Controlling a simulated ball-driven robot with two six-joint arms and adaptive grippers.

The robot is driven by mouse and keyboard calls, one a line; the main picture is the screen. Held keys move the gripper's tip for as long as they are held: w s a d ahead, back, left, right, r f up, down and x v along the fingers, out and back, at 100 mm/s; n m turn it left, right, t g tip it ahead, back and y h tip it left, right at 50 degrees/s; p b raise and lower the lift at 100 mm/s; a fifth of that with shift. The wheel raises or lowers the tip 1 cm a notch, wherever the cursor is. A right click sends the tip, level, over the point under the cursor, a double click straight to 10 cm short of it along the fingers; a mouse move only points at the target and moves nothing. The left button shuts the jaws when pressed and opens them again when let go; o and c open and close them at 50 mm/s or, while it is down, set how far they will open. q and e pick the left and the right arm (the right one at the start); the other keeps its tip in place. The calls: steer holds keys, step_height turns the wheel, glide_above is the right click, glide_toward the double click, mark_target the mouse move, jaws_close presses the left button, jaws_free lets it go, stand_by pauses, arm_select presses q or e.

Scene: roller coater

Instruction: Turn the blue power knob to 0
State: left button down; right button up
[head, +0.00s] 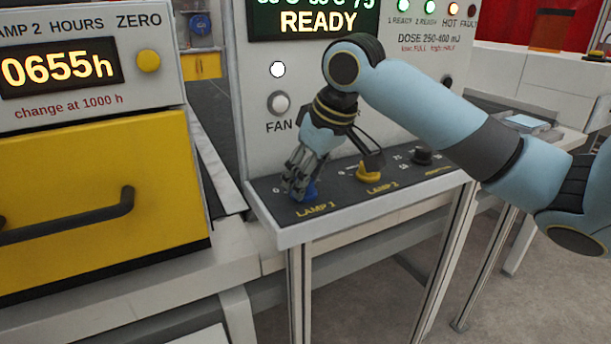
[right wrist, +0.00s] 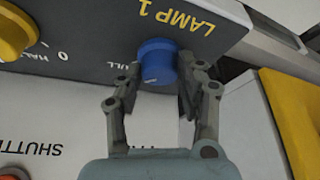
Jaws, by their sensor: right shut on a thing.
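The blue power knob (head: 312,190) sits on the dark sloped panel above the LAMP 1 label, mostly hidden by my right gripper (head: 299,190) in the head view. In the right wrist view the round blue knob (right wrist: 157,62) shows between the fingertips of my right gripper (right wrist: 158,82), which is shut on it. Which mark the knob points to cannot be told, as its pointer does not show clearly. My left gripper is not in view.
A yellow knob (head: 370,170) at LAMP 2 and a black knob (head: 421,155) stand further right on the same panel. A FAN button (head: 278,103) is on the white cabinet front behind. A yellow drawer (head: 90,200) with a dark handle is at the left.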

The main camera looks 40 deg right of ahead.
steer(key=shift+d+r+n+y+p, duration=0.15)
steer(key=shift+n+y+p, duration=0.25)
steer(key=shift+n+p, duration=0.65)
steer(key=shift+n+g+y+p, duration=0.3)
steer(key=shift+n+p, duration=0.45)
steer(key=shift+p, duration=0.1)
steer(key=shift+w+n+y+p, duration=0.1)
steer(key=shift+n+y+p, duration=0.3)
steer(key=shift+n, duration=0.5)
steer(key=shift+n+g+p, duration=0.3)
steer(key=shift+n, duration=0.6)
steer(key=shift+n+y, duration=0.5)
steer(key=shift+n, duration=0.4)
steer(key=n+g, duration=0.1)
steer(key=n, duration=0.1)
steer(key=shift+w+n+y, duration=0.1)
steer(key=shift+n+y, duration=0.2)
steer(key=shift+n, duration=0.1)
steer(key=n+g+b, duration=0.1)
steer(key=n, duration=0.2)
steer(key=n+g+b, duration=0.1)
steer(key=n, duration=0.2)
steer(key=shift+w+g, duration=0.1)
steer(key=shift+g, duration=0.3)
steer(key=o, duration=1.1)
